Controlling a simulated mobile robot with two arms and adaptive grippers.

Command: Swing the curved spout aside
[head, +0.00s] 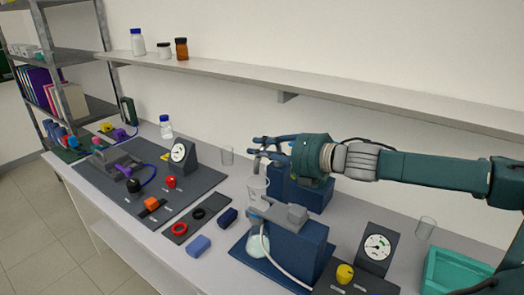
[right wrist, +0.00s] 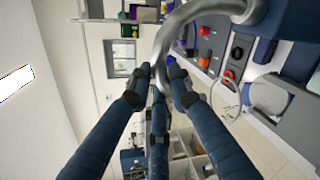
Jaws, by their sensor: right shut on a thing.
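The curved spout (right wrist: 188,22) is a grey metal tube that arcs across the top of the right wrist view, its free end down between my fingertips. My right gripper (right wrist: 162,80) is shut on that end, with blue fingers around it. In the head view the right gripper (head: 264,148) reaches in from the right, above the dark blue block (head: 314,197) at the back of the bench. The gripper hides most of the spout there. A clear beaker (head: 257,189) stands below the fingers. My left gripper is not in view.
A second blue unit (head: 300,246) with a flask and pale tube stands in front. A gauge (head: 377,247), yellow knob (head: 345,273) and teal tray (head: 455,271) are to the right. A wall shelf (head: 330,88) runs above.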

